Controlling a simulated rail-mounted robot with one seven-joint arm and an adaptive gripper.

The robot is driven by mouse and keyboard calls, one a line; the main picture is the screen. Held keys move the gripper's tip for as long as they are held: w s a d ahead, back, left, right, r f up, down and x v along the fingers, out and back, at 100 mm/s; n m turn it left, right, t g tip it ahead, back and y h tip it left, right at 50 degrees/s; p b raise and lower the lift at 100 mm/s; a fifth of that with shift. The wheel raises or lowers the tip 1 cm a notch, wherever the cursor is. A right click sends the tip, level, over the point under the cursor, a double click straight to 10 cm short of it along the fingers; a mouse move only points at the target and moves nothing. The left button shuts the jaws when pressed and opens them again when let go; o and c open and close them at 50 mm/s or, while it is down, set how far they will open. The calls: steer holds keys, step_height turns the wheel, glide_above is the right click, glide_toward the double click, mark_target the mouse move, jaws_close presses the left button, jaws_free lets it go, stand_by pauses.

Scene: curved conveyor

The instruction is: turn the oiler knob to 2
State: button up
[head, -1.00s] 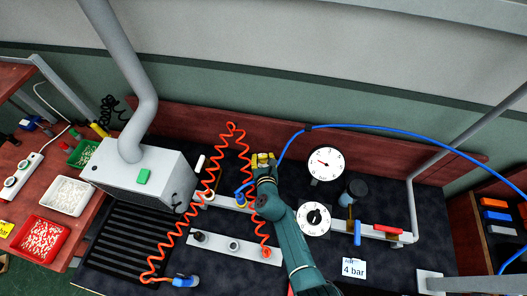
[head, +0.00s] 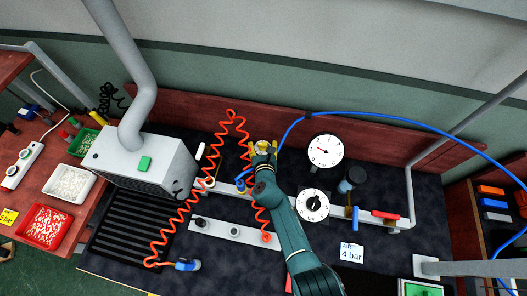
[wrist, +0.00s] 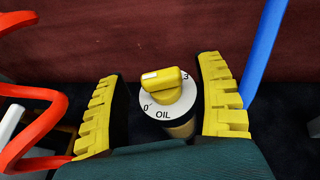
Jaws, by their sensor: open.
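The yellow oiler knob (wrist: 161,82) sits on a white round dial marked OIL (wrist: 164,115) in the wrist view. Its white mark is at the knob's left end, above the 0. The 3 shows at the right; the knob hides the rest of the scale. My gripper (wrist: 164,95) is open, with a ribbed yellow finger pad on either side of the knob and a visible gap on both sides. In the head view my gripper (head: 263,150) is at the back of the bench; the knob is hard to tell apart from the yellow pads there.
A coiled orange hose (head: 175,220) hangs left of my arm. A blue hose (head: 400,125) arches over the back, passing close to the right finger. A gauge (head: 325,150), a black knob on a white dial (head: 312,205) and a blue-handled valve (head: 355,218) stand to the right.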

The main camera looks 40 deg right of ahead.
steer(key=v, duration=1.1)
steer(key=shift+s+a+r, duration=0.15)
steer(key=shift+s+a, duration=0.05)
steer(key=shift+s, duration=0.05)
